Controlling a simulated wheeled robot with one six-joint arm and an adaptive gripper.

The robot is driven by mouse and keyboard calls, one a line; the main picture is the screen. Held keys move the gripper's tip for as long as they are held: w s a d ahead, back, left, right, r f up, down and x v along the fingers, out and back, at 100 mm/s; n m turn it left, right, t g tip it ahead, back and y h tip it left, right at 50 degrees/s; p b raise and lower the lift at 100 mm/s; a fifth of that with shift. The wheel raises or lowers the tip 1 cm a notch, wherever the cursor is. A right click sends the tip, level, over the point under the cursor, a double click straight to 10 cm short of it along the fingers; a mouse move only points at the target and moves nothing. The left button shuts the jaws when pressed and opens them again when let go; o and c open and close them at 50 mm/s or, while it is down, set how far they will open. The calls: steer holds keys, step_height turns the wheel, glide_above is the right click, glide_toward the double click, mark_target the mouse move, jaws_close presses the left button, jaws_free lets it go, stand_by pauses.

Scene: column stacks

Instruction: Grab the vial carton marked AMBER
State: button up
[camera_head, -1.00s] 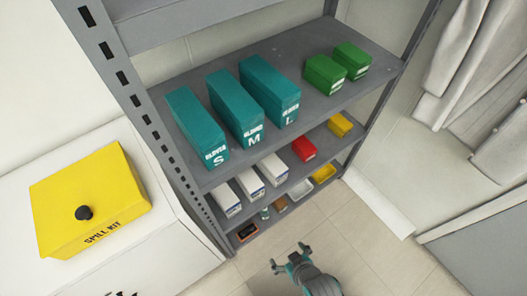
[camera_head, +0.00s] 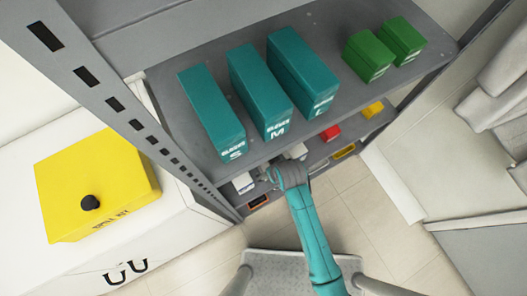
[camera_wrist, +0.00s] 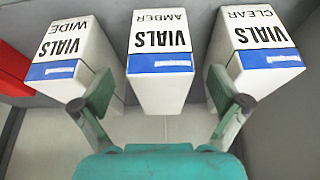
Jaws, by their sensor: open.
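The white vial carton marked AMBER (camera_wrist: 160,40), with a blue band, stands in the middle of three cartons in the wrist view, where the lettering is upside down. My gripper (camera_wrist: 160,92) is open, with one finger on either side of the AMBER carton's near end, and I see no grip on it. The CLEAR carton (camera_wrist: 258,40) is on the right, close to the right finger. The WIDE carton (camera_wrist: 72,55) is on the left, close to the left finger. In the head view my gripper and wrist hide most of the AMBER carton.
A grey shelf unit holds the cartons under a shelf with teal glove boxes (camera_head: 272,92) and green boxes (camera_head: 368,57). A red box (camera_head: 330,132) stands to the right of the cartons. A yellow spill kit (camera_head: 95,180) sits on a white cabinet at left.

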steer(key=w+a, duration=0.2)
steer(key=w, duration=0.2)
steer(key=shift+w+a, duration=0.1)
steer(key=shift+a, duration=0.3)
steer(key=shift+x, duration=2.55)
steer(key=shift+c, duration=0.3)
steer(key=c, duration=1.5)
